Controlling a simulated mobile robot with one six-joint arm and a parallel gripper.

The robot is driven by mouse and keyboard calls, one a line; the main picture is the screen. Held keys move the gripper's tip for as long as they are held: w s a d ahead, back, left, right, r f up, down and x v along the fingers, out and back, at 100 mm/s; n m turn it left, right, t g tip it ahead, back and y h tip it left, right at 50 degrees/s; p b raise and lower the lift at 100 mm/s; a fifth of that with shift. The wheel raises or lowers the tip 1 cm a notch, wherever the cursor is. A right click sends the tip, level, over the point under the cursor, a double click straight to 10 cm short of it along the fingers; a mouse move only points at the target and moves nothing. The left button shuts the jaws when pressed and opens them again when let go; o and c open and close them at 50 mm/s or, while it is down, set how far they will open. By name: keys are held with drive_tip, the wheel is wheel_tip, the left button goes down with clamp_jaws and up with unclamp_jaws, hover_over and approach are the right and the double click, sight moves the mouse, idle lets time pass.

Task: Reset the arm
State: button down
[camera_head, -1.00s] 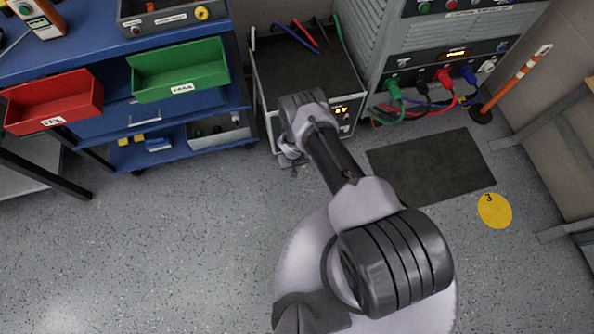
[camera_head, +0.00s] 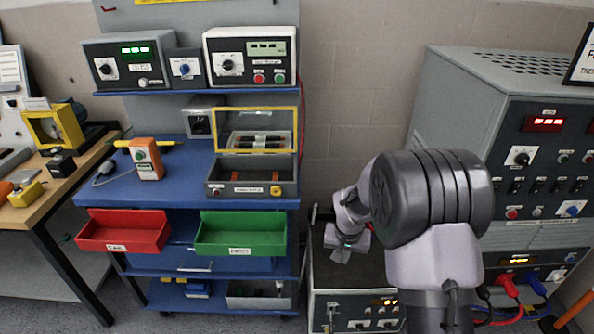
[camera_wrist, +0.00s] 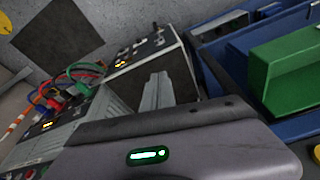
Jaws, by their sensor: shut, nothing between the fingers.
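My arm is folded up at the right of the head view, with its big dark joint in front of the grey cabinet. My gripper (camera_head: 340,246) hangs from the wrist above the open-topped box unit (camera_head: 353,300) on the floor. In the wrist view its fingers (camera_wrist: 156,92) are together with nothing between them. Part of the grey cabinet (camera_head: 460,110) and of the box unit is hidden behind my arm.
A blue workbench (camera_head: 140,190) at left carries a red bin (camera_head: 122,232), a green bin (camera_head: 240,234), an orange handheld device (camera_head: 146,158) and a yellow-framed case (camera_head: 254,180). Cables (camera_head: 508,290) plug into the cabinet's lower front. A wooden table (camera_head: 50,210) stands further left.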

drive_tip(key=s+r+m+t, duration=0.1)
drive_tip(key=s+r, duration=0.3)
drive_tip(key=r, duration=0.4)
drive_tip(key=s+r, duration=0.5)
drive_tip(key=r, duration=0.4)
drive_tip(key=s+a+r+t+y, duration=0.1)
drive_tip(key=s+r, duration=0.3)
drive_tip(key=s, duration=0.7)
drive_tip(key=s+a+r+t+y, duration=0.1)
drive_tip(key=s+a+r, duration=0.1)
drive_tip(key=s, duration=0.9)
drive_tip(key=shift+r+m, duration=0.4)
drive_tip(key=shift+r, duration=0.5)
